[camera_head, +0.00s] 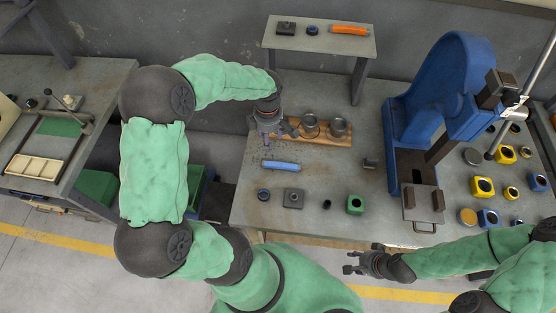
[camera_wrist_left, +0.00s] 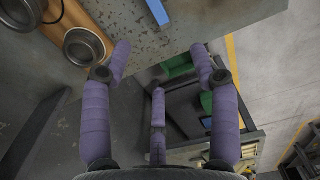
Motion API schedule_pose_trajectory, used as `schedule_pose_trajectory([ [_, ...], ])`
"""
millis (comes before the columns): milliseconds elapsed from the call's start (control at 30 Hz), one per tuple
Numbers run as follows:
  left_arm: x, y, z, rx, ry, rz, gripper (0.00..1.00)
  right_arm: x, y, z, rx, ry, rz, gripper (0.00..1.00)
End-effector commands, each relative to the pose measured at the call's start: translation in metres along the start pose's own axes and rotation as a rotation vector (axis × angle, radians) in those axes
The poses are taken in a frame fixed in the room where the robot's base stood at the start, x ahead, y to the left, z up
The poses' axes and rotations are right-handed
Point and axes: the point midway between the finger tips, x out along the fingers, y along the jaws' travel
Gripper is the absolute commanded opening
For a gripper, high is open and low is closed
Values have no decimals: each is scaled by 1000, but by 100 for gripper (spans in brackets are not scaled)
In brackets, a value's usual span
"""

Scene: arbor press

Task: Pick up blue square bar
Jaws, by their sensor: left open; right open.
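The blue square bar (camera_head: 281,165) lies flat on the grey workbench, left of the bench's middle, in the head view. In the left wrist view part of the blue square bar (camera_wrist_left: 158,12) shows at the top edge. My left gripper (camera_head: 270,136) is open and empty, a little beyond the bar and left of the wooden board, apart from the bar. Its spread purple fingers also show in the left wrist view (camera_wrist_left: 158,75). My right gripper (camera_head: 352,263) is open and empty in front of the bench's front edge, far from the bar.
A wooden board (camera_head: 346,142) with two round metal cups (camera_head: 310,125) stands close right of my left gripper. A raised shelf (camera_head: 318,44) stands behind. A blue arbor press (camera_head: 432,90) stands to the right.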

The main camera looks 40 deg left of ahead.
Motion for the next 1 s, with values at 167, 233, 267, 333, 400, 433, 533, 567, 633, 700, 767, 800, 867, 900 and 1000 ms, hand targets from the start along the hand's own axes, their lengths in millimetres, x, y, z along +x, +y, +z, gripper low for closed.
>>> schedule_pose_trajectory([
  [167, 20, 0, 0, 0, 0, 0, 61, 19, 7, 0, 0, -1, 0, 41],
  [233, 28, 0, 0, 0, 0, 0, 61, 27, 10, 0, 0, -1, 0, 41],
  [267, 32, 0, 0, 1, 0, 0, 61, 30, 11, 0, 0, -1, 0, 41],
  [333, 41, 0, 0, 1, 0, 0, 61, 38, 14, -1, 0, -1, 0, 41],
  [400, 49, 0, 0, 1, 0, 0, 61, 46, 16, -1, 0, -1, 0, 41],
  [433, 54, 0, 0, 1, 0, 0, 61, 50, 18, -1, 0, -1, 0, 41],
  [533, 65, 0, 0, 1, 0, 0, 61, 61, 22, -2, 0, -1, 0, 41],
  [567, 67, 0, 0, 1, 0, 0, 61, 63, 23, -2, 0, -1, 0, 41],
  [633, 70, 0, 0, 1, 0, 1, 61, 66, 24, -2, 0, -1, 0, 41],
  [700, 74, 0, 0, 1, 0, 0, 61, 68, 24, -2, 0, -1, 0, 41],
  [767, 79, 0, 0, 1, 0, -1, 61, 68, 24, -2, 0, -1, 0, 41],
  [800, 84, 0, 0, 1, 1, -2, 61, 68, 24, -2, 0, -1, 0, 41],
  [867, 93, -1, 0, 2, 1, -4, 61, 69, 25, -2, 0, -1, 0, 41],
  [900, 99, -1, 0, 2, 0, -2, 61, 70, 25, -2, 0, -1, 0, 41],
  [1000, 113, -1, 0, 1, 0, -3, 61, 72, 26, -2, 0, -1, 0, 41],
])
